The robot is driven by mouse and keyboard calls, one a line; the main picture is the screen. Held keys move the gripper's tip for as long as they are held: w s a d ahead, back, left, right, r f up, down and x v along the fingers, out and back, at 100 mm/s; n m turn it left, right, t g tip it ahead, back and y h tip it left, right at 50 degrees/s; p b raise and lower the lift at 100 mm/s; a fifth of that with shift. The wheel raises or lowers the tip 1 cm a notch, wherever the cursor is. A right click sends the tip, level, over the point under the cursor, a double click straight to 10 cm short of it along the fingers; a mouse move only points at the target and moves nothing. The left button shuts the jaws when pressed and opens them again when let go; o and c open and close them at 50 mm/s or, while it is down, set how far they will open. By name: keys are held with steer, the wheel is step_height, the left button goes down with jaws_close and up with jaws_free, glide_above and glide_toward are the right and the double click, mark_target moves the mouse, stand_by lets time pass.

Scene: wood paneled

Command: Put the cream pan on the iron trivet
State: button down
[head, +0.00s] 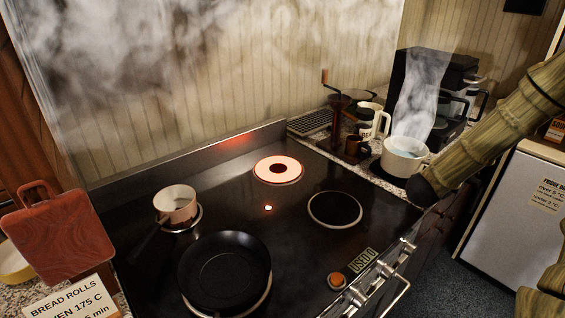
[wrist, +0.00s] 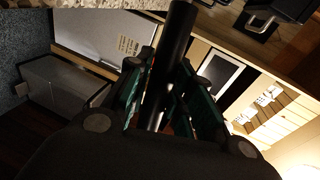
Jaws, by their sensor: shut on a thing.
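The cream pan (head: 403,160), steaming, is at the right of the stove, over the speckled counter. My gripper (head: 426,188) is at its lower right in the head view. In the wrist view my gripper (wrist: 165,100) is shut on the pan's black handle (wrist: 177,45), which runs between the teal finger pads. A dark flat shape, likely the iron trivet (head: 377,169), shows at the pan's lower left edge; the pan hides most of it. I cannot tell whether the pan touches it.
The stove has a glowing burner (head: 278,169), a bare dark burner (head: 335,209), a black frying pan (head: 224,270) and a copper-coloured pot (head: 175,204). A coffee grinder (head: 338,112), cream jug (head: 372,120), brown cup (head: 356,146) and black coffee machine (head: 425,80) crowd the counter behind the cream pan.

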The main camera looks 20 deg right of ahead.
steer(key=shift+f, duration=0.25)
steer(key=c, duration=0.9)
jaws_free()
steer(key=shift+o, duration=0.2)
steer(key=shift+a, duration=0.15)
steer(key=v, duration=1.1)
steer(key=shift+s+a, duration=0.2)
steer(key=shift+a, duration=0.1)
steer(key=shift+w+a, duration=0.1)
